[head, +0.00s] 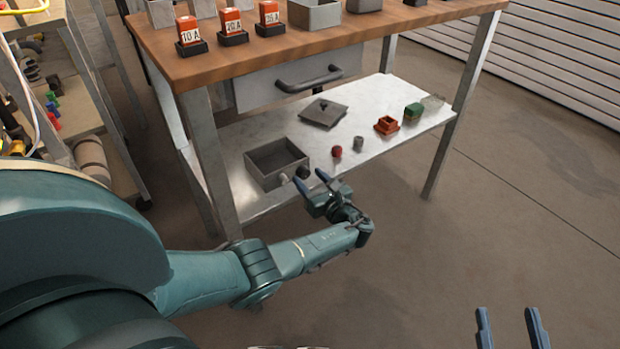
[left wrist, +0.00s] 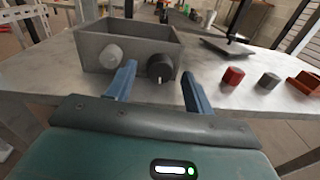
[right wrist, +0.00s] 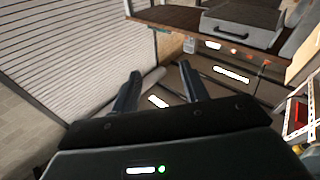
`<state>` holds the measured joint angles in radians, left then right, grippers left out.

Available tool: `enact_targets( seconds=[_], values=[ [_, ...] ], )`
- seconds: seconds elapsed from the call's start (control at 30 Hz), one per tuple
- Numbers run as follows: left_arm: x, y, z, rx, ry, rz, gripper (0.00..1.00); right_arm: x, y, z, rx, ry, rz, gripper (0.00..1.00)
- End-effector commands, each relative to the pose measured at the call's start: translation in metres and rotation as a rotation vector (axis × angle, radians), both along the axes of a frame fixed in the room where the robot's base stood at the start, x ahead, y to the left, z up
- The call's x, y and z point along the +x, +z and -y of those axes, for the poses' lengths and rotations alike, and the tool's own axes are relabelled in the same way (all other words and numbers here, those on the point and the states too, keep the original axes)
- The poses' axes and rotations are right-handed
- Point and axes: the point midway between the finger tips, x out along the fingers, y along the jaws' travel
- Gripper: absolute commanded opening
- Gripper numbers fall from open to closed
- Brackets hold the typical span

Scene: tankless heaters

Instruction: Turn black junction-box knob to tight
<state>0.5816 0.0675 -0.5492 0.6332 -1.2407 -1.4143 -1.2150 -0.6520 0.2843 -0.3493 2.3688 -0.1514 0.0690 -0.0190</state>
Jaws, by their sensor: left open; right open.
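The grey open junction box (head: 268,171) stands on the lower shelf of the workbench. It also shows in the left wrist view (left wrist: 128,42), with a light grey knob (left wrist: 110,56) and the black knob (left wrist: 161,67) on its front wall. The black knob (head: 303,172) has a small white mark at its lower edge. My left gripper (head: 311,181) is open in front of the box. In the left wrist view its fingers (left wrist: 158,85) point at the box, the black knob between and beyond them; contact is not visible. My right gripper (head: 509,318) is open and empty, away from the bench.
On the shelf (head: 385,105) lie a grey lid (head: 323,112), a red knob (head: 337,152), a grey knob (head: 358,143), an orange box (head: 386,125) and a green block (head: 413,112). The wooden benchtop (head: 330,40) and a drawer overhang the shelf. Floor to the right is clear.

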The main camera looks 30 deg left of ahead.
Motion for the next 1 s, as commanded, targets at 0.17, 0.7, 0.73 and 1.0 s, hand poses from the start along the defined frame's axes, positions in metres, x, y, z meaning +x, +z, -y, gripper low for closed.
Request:
enact_targets(
  seconds=[0.17,0.7,0.73,1.0],
  values=[
    [-0.013,0.003,0.028,-0.003,-0.004,-0.002,0.53,0.0,0.01,0.0,-0.021,-0.003,0.012,0.44],
    [-0.053,0.003,0.112,-0.001,-0.002,-0.001,0.53,-0.001,-0.003,0.007,-0.064,-0.037,-0.055,0.44],
    [-0.054,0.003,0.113,-0.001,-0.002,-0.001,0.53,-0.001,-0.003,0.007,-0.065,-0.038,-0.058,0.44],
    [-0.054,0.003,0.114,0.0,-0.001,0.0,0.53,0.0,-0.002,0.008,-0.065,-0.04,-0.058,0.44]
  ],
)
